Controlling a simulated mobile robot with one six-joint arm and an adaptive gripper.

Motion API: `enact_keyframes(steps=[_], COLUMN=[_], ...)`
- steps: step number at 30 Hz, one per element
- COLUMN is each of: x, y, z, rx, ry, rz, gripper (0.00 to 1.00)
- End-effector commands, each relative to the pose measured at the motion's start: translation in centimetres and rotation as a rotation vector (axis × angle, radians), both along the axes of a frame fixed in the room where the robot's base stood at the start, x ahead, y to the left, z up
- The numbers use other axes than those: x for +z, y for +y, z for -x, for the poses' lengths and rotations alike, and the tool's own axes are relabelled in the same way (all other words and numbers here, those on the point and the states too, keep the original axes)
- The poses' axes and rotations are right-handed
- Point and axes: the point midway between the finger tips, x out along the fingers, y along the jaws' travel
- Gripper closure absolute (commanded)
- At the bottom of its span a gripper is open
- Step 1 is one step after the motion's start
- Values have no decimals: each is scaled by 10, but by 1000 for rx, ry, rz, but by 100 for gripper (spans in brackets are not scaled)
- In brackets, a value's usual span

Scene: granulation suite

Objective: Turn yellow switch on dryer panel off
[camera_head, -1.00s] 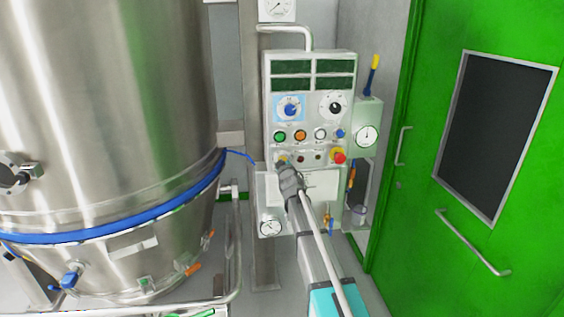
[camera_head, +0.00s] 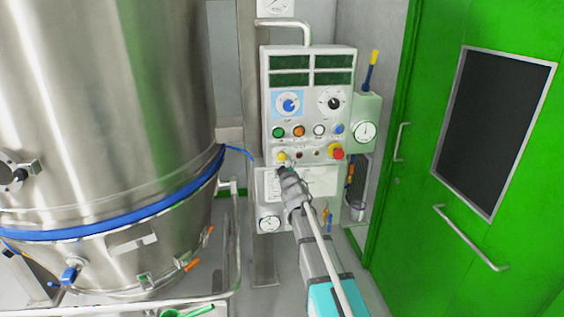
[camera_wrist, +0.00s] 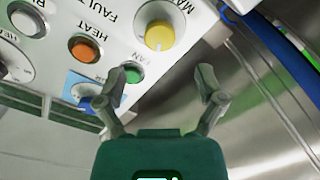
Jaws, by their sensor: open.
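The yellow switch (camera_head: 282,156) is a round knob low on the left of the pale grey dryer panel (camera_head: 308,118). My gripper (camera_head: 281,171) is just below it in the head view. In the wrist view the yellow switch (camera_wrist: 160,36) is whole, on a pale ring beside a partly cut-off label starting "MA". My gripper (camera_wrist: 165,86) is open and empty there, its two fingers apart and the knob beyond their tips. No contact with the knob shows.
Green (camera_wrist: 132,73) and orange (camera_wrist: 84,49) buttons sit close to the yellow switch. A red emergency button (camera_head: 338,152) is at the panel's lower right. A large steel vessel (camera_head: 110,110) stands to the left, a green door (camera_head: 420,100) to the right.

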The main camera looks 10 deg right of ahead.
Motion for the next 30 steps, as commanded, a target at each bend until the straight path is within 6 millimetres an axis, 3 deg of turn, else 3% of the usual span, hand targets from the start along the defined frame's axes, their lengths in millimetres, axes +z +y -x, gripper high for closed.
enact_keyframes(steps=[3,9,30], x=[0,0,-7], y=[0,0,-4], z=[22,40,50], rx=[0,0,-20], ry=[0,0,39], rz=[0,-1,-21], gripper=[12,12,12])
